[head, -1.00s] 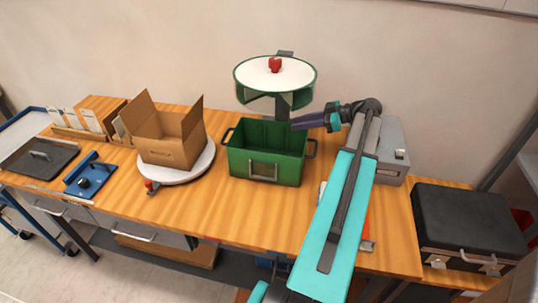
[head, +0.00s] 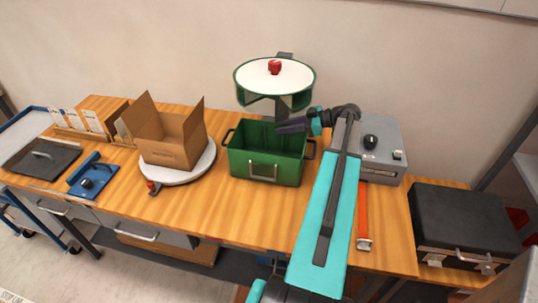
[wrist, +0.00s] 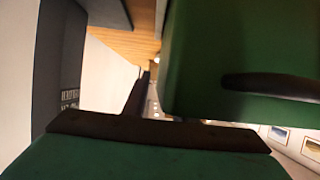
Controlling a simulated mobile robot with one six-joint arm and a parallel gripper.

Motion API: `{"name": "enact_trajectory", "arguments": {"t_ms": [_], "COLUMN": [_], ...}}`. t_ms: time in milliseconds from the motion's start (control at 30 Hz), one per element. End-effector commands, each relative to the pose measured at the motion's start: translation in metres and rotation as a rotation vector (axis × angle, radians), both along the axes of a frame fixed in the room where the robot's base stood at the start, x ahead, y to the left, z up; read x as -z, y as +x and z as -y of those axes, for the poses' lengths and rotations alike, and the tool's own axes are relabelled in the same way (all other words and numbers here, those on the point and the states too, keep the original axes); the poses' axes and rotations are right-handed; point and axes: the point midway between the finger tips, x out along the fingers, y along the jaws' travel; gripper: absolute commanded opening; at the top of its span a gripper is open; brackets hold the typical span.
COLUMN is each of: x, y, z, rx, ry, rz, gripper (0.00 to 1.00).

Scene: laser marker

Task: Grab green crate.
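The green crate (head: 254,167) stands upright on the wooden bench, with a pale handle on its front and dark handles at its ends. My gripper (head: 284,128) is above the crate's right rear part, pointing left; the head view does not show whether they touch. In the wrist view a large green surface (wrist: 205,60) with a dark handle fills the upper right, and another green surface with a dark bar crosses the bottom. I cannot tell the fingers' opening in either view. No grip on the crate is visible.
A green stand with a white round top (head: 252,78) and a red object rises behind the crate. An open cardboard box (head: 170,152) on a white turntable stands left. A grey machine (head: 383,172) is right, behind my arm. Bench before the crate is clear.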

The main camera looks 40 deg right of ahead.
Motion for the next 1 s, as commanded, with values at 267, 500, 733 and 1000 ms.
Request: {"name": "enact_trajectory", "arguments": {"t_ms": [267, 500, 733, 1000], "x": [0.0002, 0.0002, 0.0001, -0.0001], "y": [0.0, 0.0001, 0.0003, 0.0005], "z": [-0.0001, -0.0003, -0.0001, 0.0001], "rx": [0.0, -0.001, 0.0, 0.0], "ry": [0.0, 0.0, 0.0, -0.001], "rz": [0.0, 0.0, 0.0, 0.0], "gripper": [0.25, 0.15, 0.0, 0.0]}}
